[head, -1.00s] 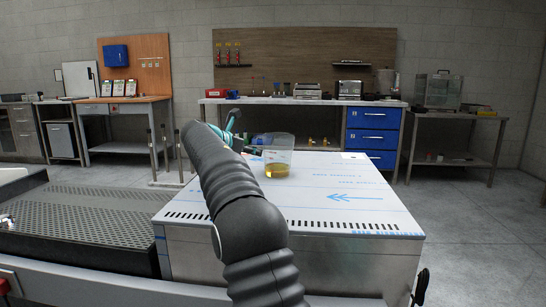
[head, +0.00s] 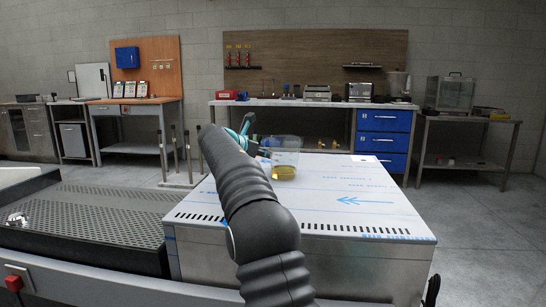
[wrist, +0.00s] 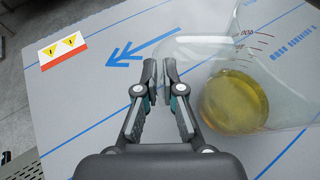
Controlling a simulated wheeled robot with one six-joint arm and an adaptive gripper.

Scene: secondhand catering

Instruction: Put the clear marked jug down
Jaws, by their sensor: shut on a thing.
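The clear marked jug (head: 285,157) has red markings on its wall and yellow liquid in its bottom. In the head view it is over the steel cabinet top (head: 350,190), partly behind my arm. In the wrist view the jug (wrist: 262,60) is at the right, with the yellow liquid seen through its wall. My gripper (wrist: 160,72) is shut on the jug at its left side; the exact grip is hard to make out. My gripper (head: 246,135) is mostly hidden by my arm in the head view. I cannot tell whether the jug's base touches the top.
The cabinet top has blue printed arrows, a slotted front edge and a warning label (wrist: 62,50). Its right half is clear. A dark perforated surface (head: 90,222) adjoins at the left. A workbench (head: 290,102) with blue drawers (head: 383,138) stands behind.

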